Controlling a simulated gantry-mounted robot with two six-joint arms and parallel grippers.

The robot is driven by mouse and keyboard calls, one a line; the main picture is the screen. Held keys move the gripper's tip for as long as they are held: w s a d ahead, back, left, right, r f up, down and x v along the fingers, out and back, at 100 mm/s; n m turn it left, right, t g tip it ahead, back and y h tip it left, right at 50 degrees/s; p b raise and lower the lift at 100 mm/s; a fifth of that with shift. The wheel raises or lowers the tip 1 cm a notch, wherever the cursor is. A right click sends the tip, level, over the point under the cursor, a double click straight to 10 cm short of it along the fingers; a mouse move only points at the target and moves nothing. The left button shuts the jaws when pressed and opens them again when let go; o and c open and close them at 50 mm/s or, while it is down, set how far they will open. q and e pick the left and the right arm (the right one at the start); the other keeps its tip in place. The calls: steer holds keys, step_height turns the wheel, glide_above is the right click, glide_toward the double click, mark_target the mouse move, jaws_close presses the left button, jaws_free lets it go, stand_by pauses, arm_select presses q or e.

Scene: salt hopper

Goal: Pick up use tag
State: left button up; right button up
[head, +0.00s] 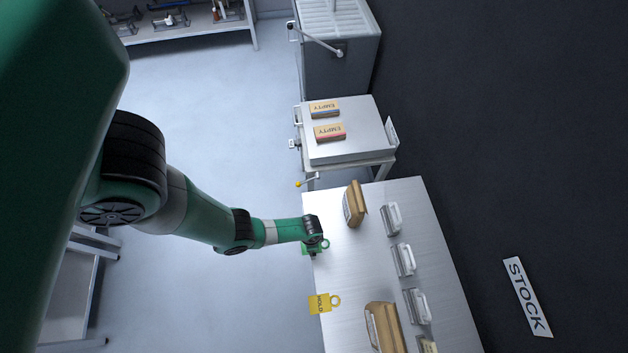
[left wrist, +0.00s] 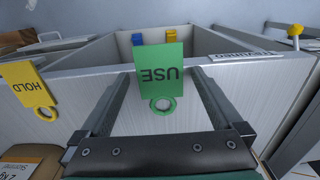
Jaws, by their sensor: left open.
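The green USE tag (left wrist: 158,72) hangs over the edge of a pale panel in the left wrist view, its ring toward me. In the head view its green edge and ring (head: 325,244) show at the table's left edge, partly hidden by my gripper. My left gripper (head: 314,246) is over the tag there. In the left wrist view my left gripper (left wrist: 162,80) is open, with one finger on each side of the tag. I cannot tell whether the fingers touch it. My right gripper is not in view.
A yellow HOLD tag (left wrist: 28,90) is to the left of the USE tag; it also shows in the head view (head: 319,304). Brown packages (head: 353,206) and several handled metal pieces (head: 404,260) stand on the metal table (head: 350,280). Two EMPTY blocks (head: 329,132) lie beyond it.

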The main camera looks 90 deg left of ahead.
arm_select(q)
steer(key=shift+f, duration=0.1)
steer(key=c, duration=1.3)
steer(key=shift+o, duration=0.2)
step_height(320, 180, up, 10)
steer(key=p, duration=1)
